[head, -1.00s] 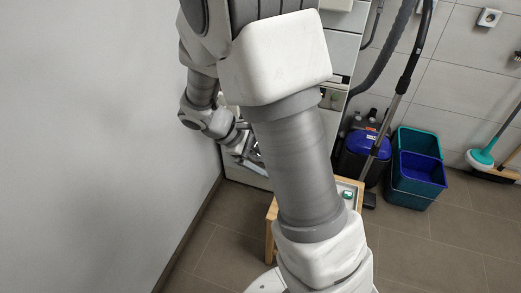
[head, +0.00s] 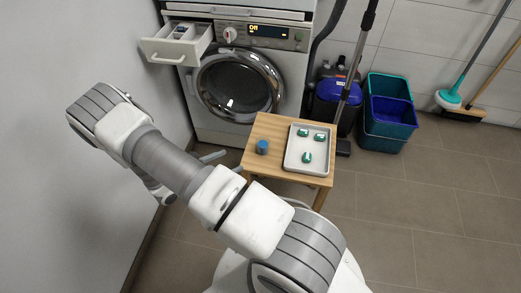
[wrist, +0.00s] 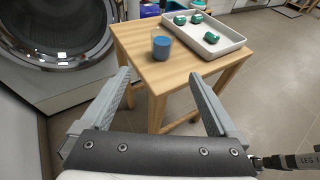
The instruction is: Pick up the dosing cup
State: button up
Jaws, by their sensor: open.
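The dosing cup (head: 262,147) stands upright on the left part of a small wooden table in the head view. In the head view my gripper (head: 226,162) is partly hidden by my arm, left of the table.
The wooden table (head: 256,132) also bears a grey tray (head: 293,163) with several green-and-white pods. Behind it is a washing machine (head: 205,103) with its drawer (head: 178,45) pulled out. Blue and teal buckets (head: 385,118) stand to the right. A wall is close on the left.

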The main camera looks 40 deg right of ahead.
aim_at(258, 150)
jog(key=b+x, duration=0.2)
jog(key=x, duration=1)
jog(key=shift+s+b, duration=0.1)
jog(key=shift+b, duration=0.3)
jog(key=x, duration=0.1)
jog(key=b+x, duration=0.1)
jog(key=x, duration=0.1)
jog(key=b+x, duration=0.1)
jog(key=x, duration=0.1)
jog(key=shift+s+d+f, duration=0.15)
jog(key=shift+s, duration=0.05)
